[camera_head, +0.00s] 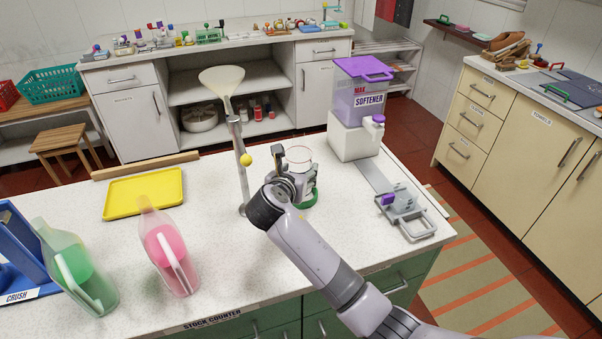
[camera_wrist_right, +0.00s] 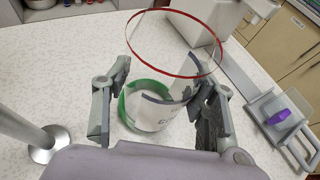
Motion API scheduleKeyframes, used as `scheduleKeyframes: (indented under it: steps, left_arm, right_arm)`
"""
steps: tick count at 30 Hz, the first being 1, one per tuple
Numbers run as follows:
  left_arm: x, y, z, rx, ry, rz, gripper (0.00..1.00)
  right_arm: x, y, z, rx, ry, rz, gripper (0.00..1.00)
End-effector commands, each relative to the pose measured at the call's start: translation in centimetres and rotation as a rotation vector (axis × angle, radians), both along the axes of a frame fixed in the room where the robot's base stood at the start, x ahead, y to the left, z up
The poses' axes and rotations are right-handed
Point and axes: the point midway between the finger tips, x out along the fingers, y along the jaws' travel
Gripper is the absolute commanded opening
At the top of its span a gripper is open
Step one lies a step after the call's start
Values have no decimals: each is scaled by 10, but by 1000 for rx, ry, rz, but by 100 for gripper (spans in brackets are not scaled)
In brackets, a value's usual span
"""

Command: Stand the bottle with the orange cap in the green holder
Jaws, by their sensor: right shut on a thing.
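My right gripper (camera_wrist_right: 160,110) is shut around a clear container with a red rim (camera_wrist_right: 150,78), which stands upright on the counter. Its finger pads lie on both sides of it. A green ring (camera_wrist_right: 125,108) shows around the container's base; I cannot tell whether it is part of it. In the head view my right gripper (camera_head: 285,178) partly hides the container (camera_head: 299,160). A green rack (camera_head: 208,36) stands among small items on the back counter. I cannot make out a bottle with an orange cap. My left gripper is not in view.
A metal stand with a funnel (camera_head: 240,150) rises just left of my right gripper. A purple softener dispenser (camera_head: 360,95) stands behind right, a metal device (camera_head: 407,215) at right. A yellow tray (camera_head: 145,193), pink bottle (camera_head: 168,250) and green bottle (camera_head: 75,265) are at left.

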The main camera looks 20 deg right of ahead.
Motion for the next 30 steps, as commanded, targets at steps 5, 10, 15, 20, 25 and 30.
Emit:
scheduleKeyframes:
  steps: [5, 10, 15, 20, 25, 30]
  left_arm:
    - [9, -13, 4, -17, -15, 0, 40]
    - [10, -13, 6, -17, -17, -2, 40]
    - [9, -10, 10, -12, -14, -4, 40]
    - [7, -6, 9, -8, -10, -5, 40]
    - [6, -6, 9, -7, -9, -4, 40]
    - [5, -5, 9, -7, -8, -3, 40]
  right_arm:
    - [20, -13, 0, -2, 0, -1, 32]
    - [23, -14, -9, 0, 2, -1, 32]
    - [22, -14, -32, -1, 4, 1, 32]
    - [22, -14, -36, 1, 1, 1, 32]
    - [22, -14, -37, 0, 1, 1, 32]
    - [22, -14, -38, 0, 1, 0, 60]
